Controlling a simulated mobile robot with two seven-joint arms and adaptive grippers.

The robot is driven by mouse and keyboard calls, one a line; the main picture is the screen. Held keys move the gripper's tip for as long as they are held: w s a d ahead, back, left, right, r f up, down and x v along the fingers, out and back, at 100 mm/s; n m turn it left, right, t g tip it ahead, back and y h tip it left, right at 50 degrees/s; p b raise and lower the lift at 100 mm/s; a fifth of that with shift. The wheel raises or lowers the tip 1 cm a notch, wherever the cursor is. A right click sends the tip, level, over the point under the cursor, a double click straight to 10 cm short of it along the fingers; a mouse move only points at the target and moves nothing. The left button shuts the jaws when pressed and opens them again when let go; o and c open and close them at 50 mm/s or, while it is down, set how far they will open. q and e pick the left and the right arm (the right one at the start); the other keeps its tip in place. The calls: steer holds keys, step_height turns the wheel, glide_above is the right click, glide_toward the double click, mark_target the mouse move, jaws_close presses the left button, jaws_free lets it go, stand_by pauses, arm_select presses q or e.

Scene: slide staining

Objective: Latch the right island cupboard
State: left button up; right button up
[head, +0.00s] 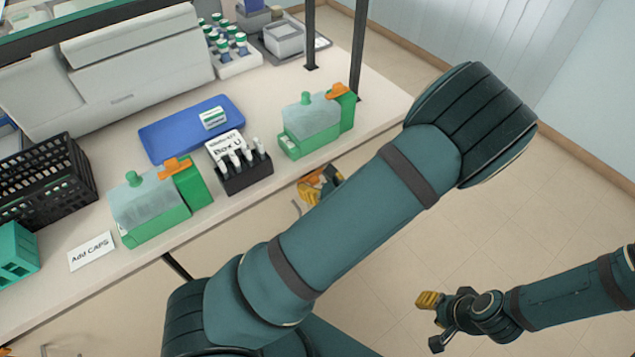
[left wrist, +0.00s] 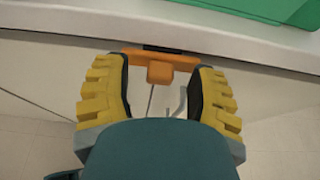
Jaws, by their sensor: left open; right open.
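In the left wrist view an orange latch (left wrist: 159,73) with a crossbar and a square knob sits just under the counter edge, at the top of the pale cupboard front (left wrist: 268,125). A vertical door seam and a grey metal handle (left wrist: 181,104) show below it. My left gripper (left wrist: 157,82) is open, with one yellow finger on each side of the knob; contact cannot be told. In the head view my left gripper (head: 318,187) is below the counter's front edge, partly hidden by my arm. My right gripper (head: 432,321) is open and empty over the floor.
The counter (head: 285,182) overhangs the cupboard. Two green staining boxes (head: 150,212) (head: 312,128), a black tube rack (head: 243,176), a blue tray (head: 175,133) and a black basket (head: 45,185) stand on it. The tiled floor at right is clear.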

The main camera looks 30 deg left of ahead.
arm_select(q)
steer(key=shift+c, duration=0.4)
jaws_close()
